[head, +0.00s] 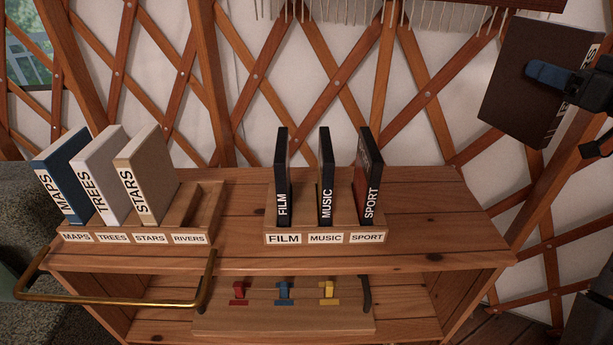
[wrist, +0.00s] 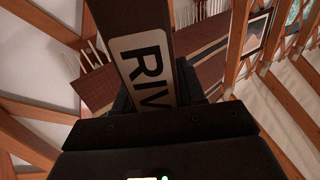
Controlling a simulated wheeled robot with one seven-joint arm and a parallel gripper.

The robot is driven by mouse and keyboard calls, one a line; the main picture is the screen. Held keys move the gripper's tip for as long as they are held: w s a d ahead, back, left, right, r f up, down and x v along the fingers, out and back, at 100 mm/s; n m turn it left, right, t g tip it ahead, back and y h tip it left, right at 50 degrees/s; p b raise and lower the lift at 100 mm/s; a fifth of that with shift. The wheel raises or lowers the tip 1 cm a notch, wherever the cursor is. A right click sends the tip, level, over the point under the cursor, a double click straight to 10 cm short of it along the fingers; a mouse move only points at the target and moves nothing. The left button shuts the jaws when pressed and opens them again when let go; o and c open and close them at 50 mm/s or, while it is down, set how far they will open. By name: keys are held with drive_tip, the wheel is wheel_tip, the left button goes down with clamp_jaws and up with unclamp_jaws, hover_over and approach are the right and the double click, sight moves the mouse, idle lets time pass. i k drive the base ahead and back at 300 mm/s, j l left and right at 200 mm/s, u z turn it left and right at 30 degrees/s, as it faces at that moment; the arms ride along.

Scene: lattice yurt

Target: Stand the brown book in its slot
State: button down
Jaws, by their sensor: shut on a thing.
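The brown book (head: 530,85) is up at the right in the head view, tilted, with its labelled spine edge toward my gripper. My gripper (head: 563,78) is shut on it, well above and to the right of the shelf top. In the wrist view the book (wrist: 140,25) stands between the fingers, and its label reads "RIV", the rest hidden. The left wooden holder (head: 190,239) has slots labelled MAPS, TREES, STARS and RIVERS. The RIVERS slot (head: 192,212) at its right end is empty. The other slots hold a blue MAPS book (head: 62,172), a white TREES book (head: 103,172) and a beige STARS book (head: 148,172).
A second holder (head: 325,238) holds FILM (head: 282,175), MUSIC (head: 326,175) and SPORT (head: 368,175) books. A brass rail (head: 120,299) runs in front of the shelf at left. The shelf top (head: 440,220) is bare at right. A lattice wall stands behind.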

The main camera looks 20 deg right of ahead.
sight(202, 213)
drive_tip(key=i+j+u, duration=0.25)
drive_tip(key=i+j, duration=0.15)
drive_tip(key=j, duration=0.15)
drive_tip(key=i+j+u, duration=0.3)
drive_tip(key=i+j+z, duration=0.25)
drive_tip(key=j+z, duration=0.15)
drive_tip(key=j, duration=0.5)
drive_tip(key=i+j+z, duration=0.1)
drive_tip(key=j+z, duration=0.3)
drive_tip(key=j, duration=0.55)
drive_tip(key=j+z, duration=0.45)
drive_tip(key=j, duration=0.5)
